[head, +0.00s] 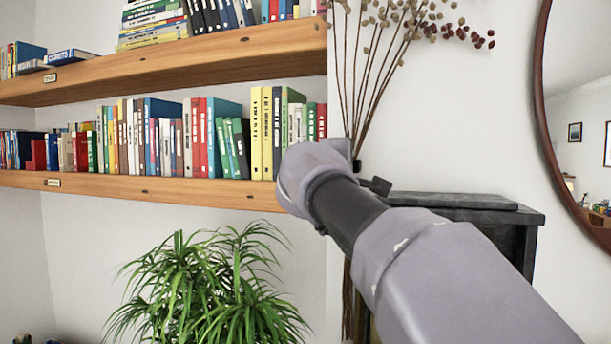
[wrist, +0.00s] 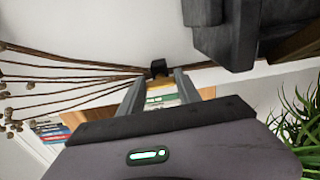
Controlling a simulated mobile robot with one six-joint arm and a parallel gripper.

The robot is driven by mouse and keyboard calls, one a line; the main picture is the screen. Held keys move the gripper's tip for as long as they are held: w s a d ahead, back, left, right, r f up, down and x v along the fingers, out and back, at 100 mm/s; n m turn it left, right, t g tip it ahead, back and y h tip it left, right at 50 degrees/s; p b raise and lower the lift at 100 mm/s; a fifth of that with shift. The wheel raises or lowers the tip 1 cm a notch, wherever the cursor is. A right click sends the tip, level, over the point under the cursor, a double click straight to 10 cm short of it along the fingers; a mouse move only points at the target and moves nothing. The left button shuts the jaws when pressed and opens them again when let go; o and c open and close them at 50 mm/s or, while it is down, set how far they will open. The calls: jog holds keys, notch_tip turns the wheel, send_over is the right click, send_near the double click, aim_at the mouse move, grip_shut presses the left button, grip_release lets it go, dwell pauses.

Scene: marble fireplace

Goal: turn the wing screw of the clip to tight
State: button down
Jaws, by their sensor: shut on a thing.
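The clip (wrist: 160,68) is a small black piece where the dried stems come together, just beyond my fingertips in the wrist view. In the head view a small dark part of it (head: 357,165) seems to show beside my arm. My gripper (wrist: 159,78) has its two grey fingers either side of the clip's near part, shut on what seems to be the wing screw. The screw itself is too small and dark to make out, and so is its angle. My arm hides most of the gripper in the head view.
Dried stems (head: 372,75) rise along the wall at the clip. A dark mantel (head: 480,214) is close to the right of it. Wooden shelves with books (head: 150,193) are at the left, a green plant (head: 215,290) is below, and a round mirror (head: 545,110) hangs at the right.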

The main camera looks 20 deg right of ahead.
dwell(0.4)
jog(key=c, duration=0.8)
grip_release()
jog(key=shift+c, duration=0.2)
jog(key=shift+s, duration=0.1)
